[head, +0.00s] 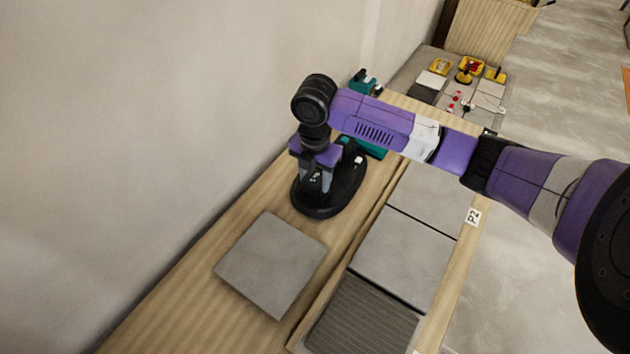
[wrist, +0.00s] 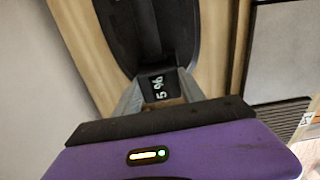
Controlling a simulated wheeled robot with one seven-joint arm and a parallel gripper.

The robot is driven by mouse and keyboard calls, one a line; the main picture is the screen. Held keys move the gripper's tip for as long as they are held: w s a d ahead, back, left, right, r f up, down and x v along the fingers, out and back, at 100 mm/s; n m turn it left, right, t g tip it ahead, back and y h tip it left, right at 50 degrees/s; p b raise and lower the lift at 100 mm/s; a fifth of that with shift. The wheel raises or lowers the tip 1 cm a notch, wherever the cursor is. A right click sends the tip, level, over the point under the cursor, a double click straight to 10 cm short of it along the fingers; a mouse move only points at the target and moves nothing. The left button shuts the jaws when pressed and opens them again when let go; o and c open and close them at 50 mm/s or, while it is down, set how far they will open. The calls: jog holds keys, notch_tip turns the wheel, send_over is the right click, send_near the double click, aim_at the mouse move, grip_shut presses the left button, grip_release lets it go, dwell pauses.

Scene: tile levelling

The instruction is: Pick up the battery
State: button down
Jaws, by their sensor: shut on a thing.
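The battery is a small dark block (wrist: 158,84) with a white percent label, seen in the wrist view. It also shows in the head view (head: 315,179), partly hidden. My gripper (head: 316,186) points down, its grey fingers shut on the block's two sides. In the wrist view my gripper (wrist: 160,97) shows a purple body with a lit indicator. Below the block is a black, oval-based tool (head: 348,188) on the wooden bench. I cannot tell whether the battery is still seated in it.
A loose grey tile (head: 272,264) lies on the bench (head: 190,290) in front. A row of tiles (head: 403,255), marked P2, runs along the right. Teal items (head: 372,149) sit behind the tool. Yellow trays (head: 471,66) stand at the far end. A wall is close on the left.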

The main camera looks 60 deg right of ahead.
notch_tip(320, 180, up, 18)
notch_tip(320, 180, up, 7)
jog(key=p, duration=0.5)
send_over(315, 177)
jog(key=shift+f, duration=0.1)
dwell(0.5)
